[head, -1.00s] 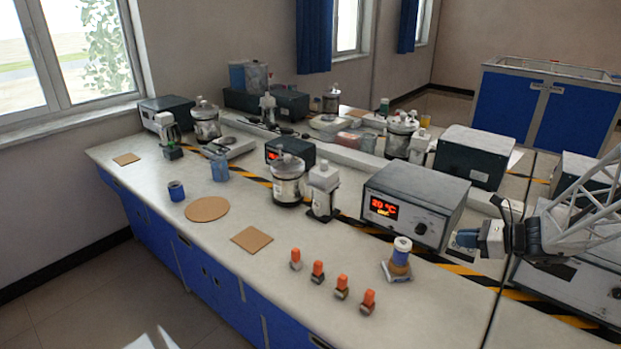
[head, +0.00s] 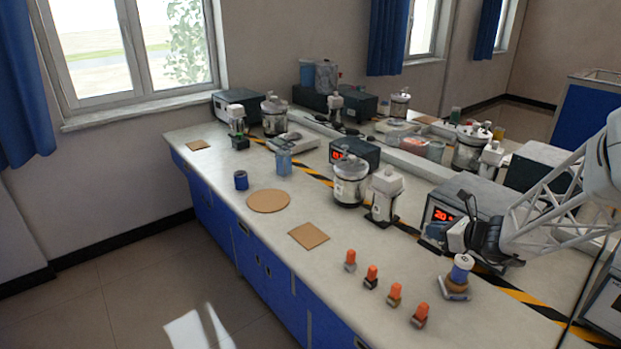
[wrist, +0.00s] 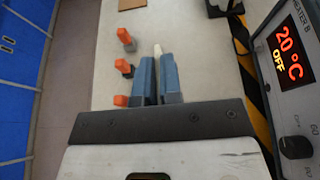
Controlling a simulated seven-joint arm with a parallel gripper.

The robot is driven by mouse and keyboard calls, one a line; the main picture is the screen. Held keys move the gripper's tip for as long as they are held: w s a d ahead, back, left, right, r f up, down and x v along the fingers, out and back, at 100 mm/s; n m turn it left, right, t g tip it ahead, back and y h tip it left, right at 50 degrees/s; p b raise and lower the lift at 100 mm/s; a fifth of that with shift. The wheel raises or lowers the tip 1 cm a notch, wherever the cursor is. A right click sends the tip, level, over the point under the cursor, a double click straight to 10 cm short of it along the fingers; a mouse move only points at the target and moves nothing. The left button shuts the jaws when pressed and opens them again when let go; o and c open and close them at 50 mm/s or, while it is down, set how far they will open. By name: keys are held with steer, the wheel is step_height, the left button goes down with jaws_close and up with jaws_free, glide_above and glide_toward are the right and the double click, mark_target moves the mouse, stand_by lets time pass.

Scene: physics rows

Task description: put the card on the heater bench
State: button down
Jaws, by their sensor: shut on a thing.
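My gripper (head: 436,234) is over the bench, in front of the heater with the red display. In the wrist view, its two blue fingers (wrist: 158,80) are close together. A thin pale piece (wrist: 157,49) shows at their tips, seen nearly edge-on; it appears to be the card, mostly hidden by the fingers. In the head view I cannot make out the card. The heater (head: 455,208) reads 20 °C, and OFF in the wrist view (wrist: 290,60). The long pale bench top (head: 330,275) carries it.
Several orange-capped vials (head: 371,277) stand along the front edge. A blue-topped jar (head: 461,270) stands below my gripper. A square cork mat (head: 309,236) and a round one (head: 268,201) lie bare further left. White-topped apparatus (head: 384,195) stands left of the heater.

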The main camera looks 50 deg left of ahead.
steer(key=s+a, duration=0.5)
steer(key=a, duration=0.3)
step_height(320, 180, down, 10)
steer(key=shift+s+a, duration=0.2)
steer(key=shift+w+a+f, duration=0.25)
steer(key=shift+w+a, duration=1.6)
steer(key=shift+a, duration=0.1)
steer(key=shift+w+a+f, duration=0.2)
steer(key=shift+w+a, duration=1.65)
steer(key=shift+a, duration=0.05)
steer(key=shift+w+a+f, duration=0.25)
steer(key=shift+w+a, duration=1.6)
steer(key=shift+a, duration=0.1)
steer(key=shift+f, duration=1.75)
steer(key=shift+f, duration=0.1)
